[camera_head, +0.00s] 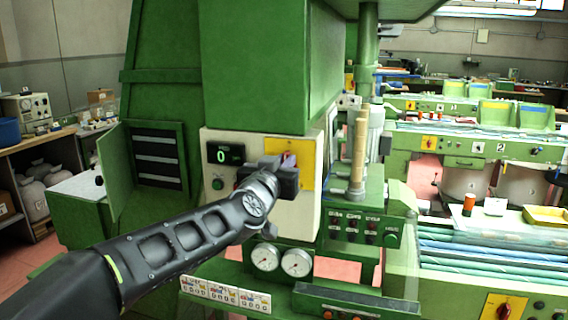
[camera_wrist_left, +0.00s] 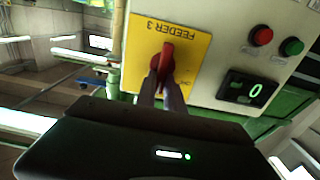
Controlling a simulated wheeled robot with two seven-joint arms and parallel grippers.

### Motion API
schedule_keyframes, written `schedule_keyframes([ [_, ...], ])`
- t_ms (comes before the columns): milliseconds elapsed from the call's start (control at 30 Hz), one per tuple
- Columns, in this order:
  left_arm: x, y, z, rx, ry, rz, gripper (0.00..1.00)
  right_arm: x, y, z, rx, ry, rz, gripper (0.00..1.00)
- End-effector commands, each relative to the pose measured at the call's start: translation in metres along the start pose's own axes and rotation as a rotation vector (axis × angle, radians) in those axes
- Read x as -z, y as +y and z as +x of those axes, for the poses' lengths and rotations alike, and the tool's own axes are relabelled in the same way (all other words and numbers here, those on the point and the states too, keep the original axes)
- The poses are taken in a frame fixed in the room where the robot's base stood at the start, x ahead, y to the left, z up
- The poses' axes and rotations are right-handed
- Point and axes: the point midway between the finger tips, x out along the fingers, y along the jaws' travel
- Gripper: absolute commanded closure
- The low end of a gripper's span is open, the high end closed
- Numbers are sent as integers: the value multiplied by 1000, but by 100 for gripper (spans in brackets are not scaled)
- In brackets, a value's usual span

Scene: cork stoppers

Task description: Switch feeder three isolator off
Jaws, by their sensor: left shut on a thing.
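The feeder three isolator is a red rotary handle (camera_wrist_left: 168,52) on a yellow plate (camera_wrist_left: 197,50) marked "FEEDER 3". The plate (camera_head: 307,150) also shows in the head view on the front of a cream panel, partly hidden by my gripper. My left gripper (camera_head: 284,172) is at the plate. In the left wrist view its two fingers (camera_wrist_left: 163,84) are shut on the red handle, which lies along the line of the fingers. The small position marks on the plate are too blurred to read surely. My right gripper is not in view.
Beside the plate on the cream panel (camera_head: 311,212) are a black display (camera_head: 225,154) reading 0, a green button (camera_head: 218,184) and a red button (camera_wrist_left: 292,46). Two round gauges (camera_head: 281,260) sit below. Another red switch on yellow (camera_head: 504,307) is at lower right.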

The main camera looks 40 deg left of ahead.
Motion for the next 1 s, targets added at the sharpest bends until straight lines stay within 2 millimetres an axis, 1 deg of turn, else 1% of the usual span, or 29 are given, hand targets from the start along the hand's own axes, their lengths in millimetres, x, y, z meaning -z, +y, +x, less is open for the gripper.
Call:
schedule_keyframes([
  [333,0,0,0,-1,0,-9,100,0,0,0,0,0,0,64],
  [567,-1,-1,0,-1,0,-68,100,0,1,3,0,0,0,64],
  [767,-2,-3,0,0,0,-183,100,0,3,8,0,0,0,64],
  [1000,-3,-7,0,0,0,-384,100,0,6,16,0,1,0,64],
])
